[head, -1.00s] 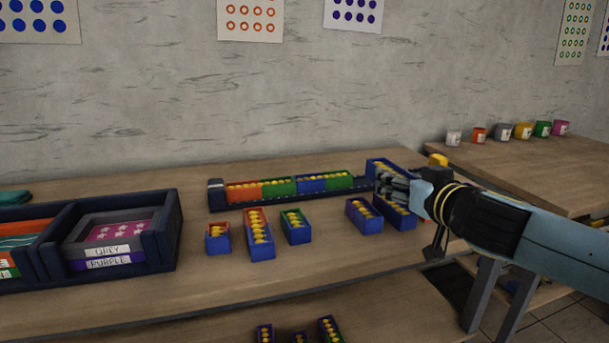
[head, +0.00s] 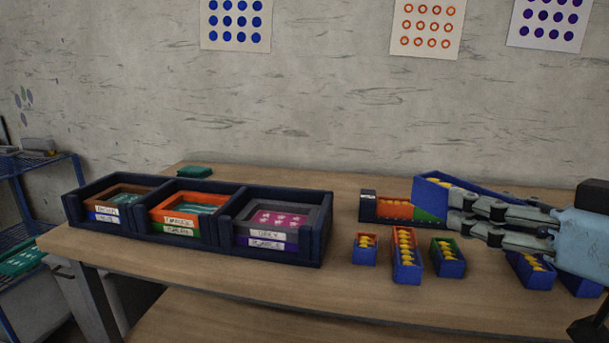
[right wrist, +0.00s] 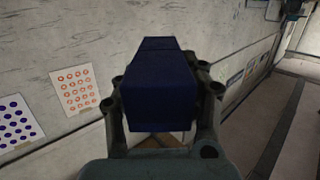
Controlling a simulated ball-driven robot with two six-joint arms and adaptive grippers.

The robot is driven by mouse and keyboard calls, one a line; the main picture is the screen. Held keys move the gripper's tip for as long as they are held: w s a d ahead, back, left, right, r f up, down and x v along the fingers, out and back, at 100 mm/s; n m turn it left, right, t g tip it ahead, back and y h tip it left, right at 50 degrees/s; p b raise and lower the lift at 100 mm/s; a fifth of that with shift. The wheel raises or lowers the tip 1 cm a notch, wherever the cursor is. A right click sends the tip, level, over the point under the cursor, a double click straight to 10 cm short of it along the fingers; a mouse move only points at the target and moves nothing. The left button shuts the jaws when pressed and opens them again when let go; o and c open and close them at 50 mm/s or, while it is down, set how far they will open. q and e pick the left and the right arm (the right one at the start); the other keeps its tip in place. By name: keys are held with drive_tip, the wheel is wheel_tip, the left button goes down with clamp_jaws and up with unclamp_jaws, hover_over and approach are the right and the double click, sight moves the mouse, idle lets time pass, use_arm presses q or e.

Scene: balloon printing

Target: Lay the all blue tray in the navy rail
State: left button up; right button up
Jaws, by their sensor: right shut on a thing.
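A blue tray (head: 432,194) with yellow pieces inside is in my right gripper (head: 460,208), tilted in the picture and in front of the rail's right part from this angle. Its fingers are shut on the tray's side. In the right wrist view the tray (right wrist: 160,95) is a dark blue block between the fingers. The navy rail (head: 368,207) lies along the back of the table. An orange section and a green section show in it; the rest is hidden behind the held tray and my gripper. I cannot tell whether the tray touches the rail. My left gripper is not in view.
Several small trays stand in front of the rail: a blue-red one (head: 364,252), a long one (head: 405,262), a blue-green one (head: 447,263) and a blue one (head: 531,272). A navy three-bay holder (head: 285,192) stands left. A teal item (head: 195,172) lies behind it.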

idle(0.3)
drive_tip(key=w+d+f+m+h, duration=0.1)
drive_tip(key=d+f+m+h, duration=0.1)
drive_tip(key=d, duration=0.5)
drive_tip(key=w+d+f+m+t+h, duration=0.1)
drive_tip(key=w+d+f+m+h, duration=0.1)
drive_tip(key=d+h, duration=0.3)
drive_tip(key=w+d+f+m+h, duration=0.2)
drive_tip(key=d+f+m+h, duration=0.2)
drive_tip(key=d, duration=0.7)
drive_tip(key=shift+w, duration=0.15)
